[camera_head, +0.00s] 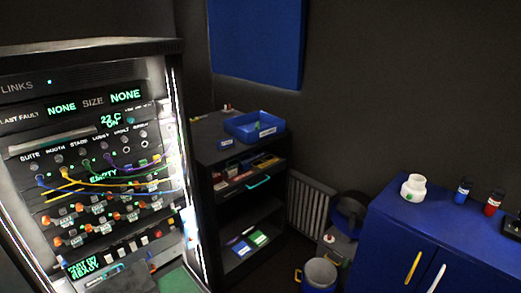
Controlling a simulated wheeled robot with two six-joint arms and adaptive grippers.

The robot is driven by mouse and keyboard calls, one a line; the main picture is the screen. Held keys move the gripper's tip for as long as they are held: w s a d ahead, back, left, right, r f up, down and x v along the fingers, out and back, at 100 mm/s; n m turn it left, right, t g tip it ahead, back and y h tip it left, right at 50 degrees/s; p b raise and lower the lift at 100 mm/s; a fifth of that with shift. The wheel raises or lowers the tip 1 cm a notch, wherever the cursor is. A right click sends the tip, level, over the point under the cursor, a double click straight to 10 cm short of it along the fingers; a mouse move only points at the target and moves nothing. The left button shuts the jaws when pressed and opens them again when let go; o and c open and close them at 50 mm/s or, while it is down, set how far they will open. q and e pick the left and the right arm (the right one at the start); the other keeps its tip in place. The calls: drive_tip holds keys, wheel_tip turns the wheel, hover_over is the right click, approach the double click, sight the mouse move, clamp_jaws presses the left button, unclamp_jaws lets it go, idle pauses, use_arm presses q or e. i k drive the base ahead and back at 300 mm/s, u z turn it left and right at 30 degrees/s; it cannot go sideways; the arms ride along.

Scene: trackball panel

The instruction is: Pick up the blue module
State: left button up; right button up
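A small blue block with a pale label (241,248) lies on a lower shelf of the black shelf unit (207,200), next to a green one (258,238). Neither of my grippers is clearly in view, and nothing is seen held.
A lit rack panel (95,180) with coloured cables stands at the left. A blue cabinet (405,240) at the right bears a white jar (413,188), a blue bottle (462,190) and a red bottle (493,203). A bucket (319,275) stands on the floor between.

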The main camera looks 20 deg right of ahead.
sight(223, 144)
drive_tip(key=z, duration=0.85)
drive_tip(key=k, duration=1.1)
drive_tip(key=z, duration=0.85)
drive_tip(key=i, duration=1.45)
drive_tip(key=u, duration=0.45)
drive_tip(key=i, duration=1.1)
drive_tip(key=u, duration=1.4)
drive_tip(key=i, duration=0.8)
drive_tip(key=u, duration=1)
